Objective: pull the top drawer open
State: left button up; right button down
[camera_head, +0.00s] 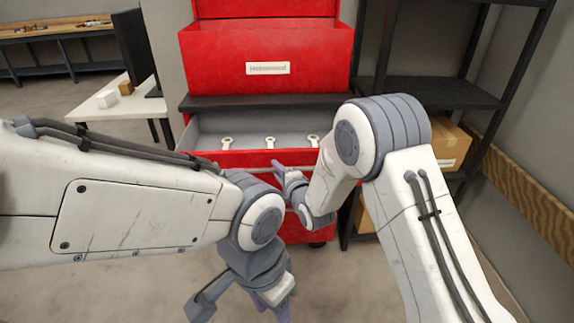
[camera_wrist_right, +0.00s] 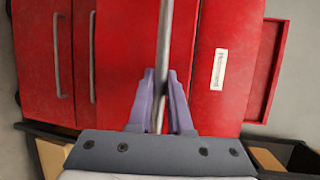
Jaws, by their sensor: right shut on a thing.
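The red tool cabinet (camera_head: 265,62) stands ahead, with its top drawer (camera_head: 240,124) pulled out below the dark worktop. Several small wrenches (camera_head: 270,142) lie in the drawer's grey tray. The long metal drawer handle (camera_wrist_right: 166,35) runs along the drawer's front. My right gripper (camera_head: 280,167) is at this handle; in the right wrist view (camera_wrist_right: 160,78) its purple fingers are shut around the bar. My left gripper (camera_head: 262,300) hangs low in front of the cabinet, away from the handle. It points down and is partly cut off, so its opening is unclear.
A red upper chest (camera_head: 265,82) sits on the worktop (camera_head: 265,101). A dark shelf rack (camera_head: 445,92) with a cardboard box (camera_head: 450,143) stands close on the right. A white table (camera_head: 115,103) with a black monitor is at the left. Open floor lies in front.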

pick_arm(q)
jog(key=shift+d, duration=0.3)
pick_arm(e)
jog(key=shift+s+a+f, duration=0.1)
jog(key=shift+s+a, duration=0.6)
jog(key=shift+a, duration=0.2)
jog(key=c, duration=1.1)
grip_release()
pick_arm(q)
jog(key=shift+w+a+f+b, duration=0.1)
jog(key=shift+f+b, duration=0.6)
jog(key=shift+f, duration=0.05)
pick_arm(e)
jog(key=v, duration=1)
jog(key=shift+s+d, duration=0.1)
jog(key=shift+d, duration=0.25)
